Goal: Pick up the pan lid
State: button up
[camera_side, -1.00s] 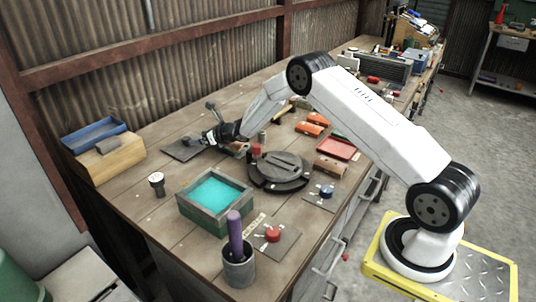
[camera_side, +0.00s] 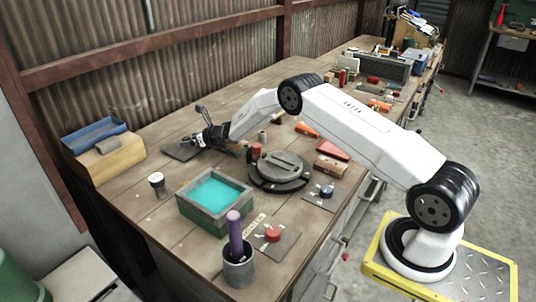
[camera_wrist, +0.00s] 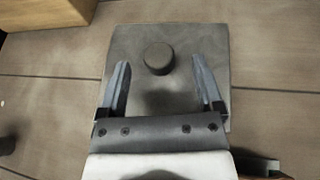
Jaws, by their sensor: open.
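A round dark lid (camera_side: 280,165) with a raised bar handle lies near the middle of the workbench in the side view, on a dark round base. It is not clearly visible in the wrist view. My gripper (camera_side: 203,141) is beyond it to the left, away from the lid, low over a dark square plate (camera_side: 178,150). In the wrist view, my gripper (camera_wrist: 161,72) is open and empty, its fingers on either side of a round dark knob (camera_wrist: 158,58) on the square plate (camera_wrist: 130,45). I cannot tell the height of the fingers above the plate.
A red cylinder (camera_side: 256,150) stands beside the lid. A wooden box (camera_side: 110,163) stands at the left.

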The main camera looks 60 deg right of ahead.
jog(key=shift+w+a+f, duration=0.1)
jog(key=shift+w+f, duration=0.1)
jog(key=shift+w, duration=0.2)
dwell(0.3)
grip_shut()
